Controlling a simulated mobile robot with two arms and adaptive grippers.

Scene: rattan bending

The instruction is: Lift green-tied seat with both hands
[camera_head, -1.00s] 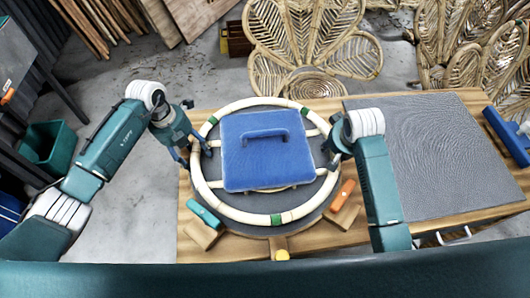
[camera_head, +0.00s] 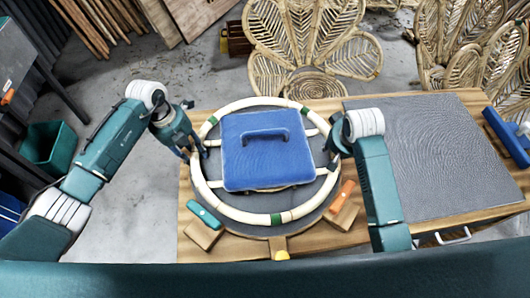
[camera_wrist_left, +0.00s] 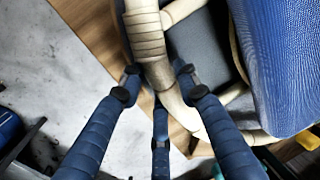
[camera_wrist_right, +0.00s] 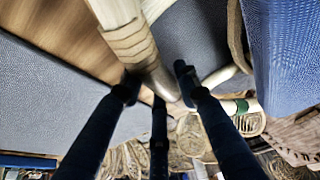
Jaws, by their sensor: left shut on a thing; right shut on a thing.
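The seat is a round cream rattan ring (camera_head: 236,216) with green ties (camera_head: 276,219), lying around a flat blue block with a handle (camera_head: 262,160). Rattan rails show between the ring and the block. My left gripper (camera_head: 196,150) is shut on the ring's left side; in the left wrist view its fingers (camera_wrist_left: 160,84) straddle the rattan at a wrapped joint (camera_wrist_left: 146,35). My right gripper (camera_head: 333,155) is shut on the ring's right side, fingers around the rattan in the right wrist view (camera_wrist_right: 157,82). The ring looks level; any gap beneath it cannot be told.
A dark round disc (camera_head: 240,208) lies under the ring on the wooden table (camera_head: 200,245). Green (camera_head: 204,215) and orange (camera_head: 342,196) handled clamps sit at its front. A grey mat (camera_head: 435,150) covers the table's right side. Rattan chairs (camera_head: 312,40) stand behind.

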